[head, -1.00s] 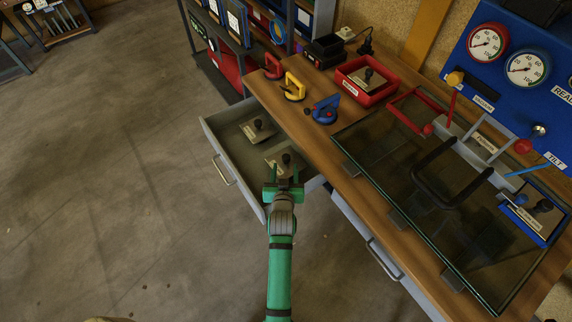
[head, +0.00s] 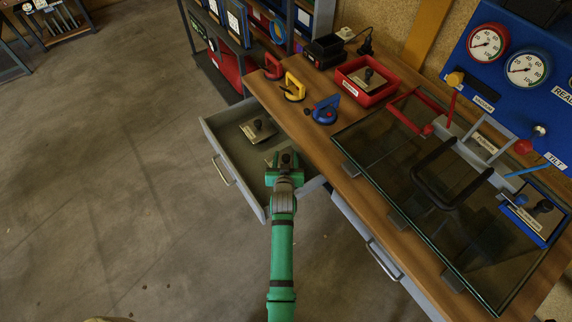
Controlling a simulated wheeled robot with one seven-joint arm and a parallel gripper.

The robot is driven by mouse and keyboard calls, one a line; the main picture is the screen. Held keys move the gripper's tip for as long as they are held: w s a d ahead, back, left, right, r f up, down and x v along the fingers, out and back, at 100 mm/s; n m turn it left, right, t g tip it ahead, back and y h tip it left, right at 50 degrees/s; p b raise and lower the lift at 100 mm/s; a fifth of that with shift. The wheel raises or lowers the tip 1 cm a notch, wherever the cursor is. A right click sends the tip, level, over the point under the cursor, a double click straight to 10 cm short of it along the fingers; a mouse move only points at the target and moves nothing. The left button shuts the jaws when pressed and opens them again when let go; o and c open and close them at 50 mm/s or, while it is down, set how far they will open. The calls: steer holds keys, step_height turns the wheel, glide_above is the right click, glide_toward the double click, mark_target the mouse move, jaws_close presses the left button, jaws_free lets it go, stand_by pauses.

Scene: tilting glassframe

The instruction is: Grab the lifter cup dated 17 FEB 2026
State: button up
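An open grey drawer (head: 226,149) holds two lifter cups, each a pale square plate with a dark knob. The farther cup (head: 258,130) lies in full view towards the drawer's back. The nearer cup (head: 286,158) is mostly covered by my green gripper (head: 285,166); its knob shows at the gripper's fingers. I cannot tell whether the fingers touch the knob or how far apart they are. A similar cup (head: 368,79) sits in a red tray on the bench, and another (head: 541,209) in a blue tray at right. The dates are too small to read.
Yellow (head: 293,87) and blue (head: 325,110) handled suction tools stand on the wooden bench (head: 283,112) beside the drawer. A glass panel in a tilting frame (head: 400,213) covers the bench's right part.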

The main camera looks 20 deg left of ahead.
jaws_close()
steer(key=shift+r, duration=0.2)
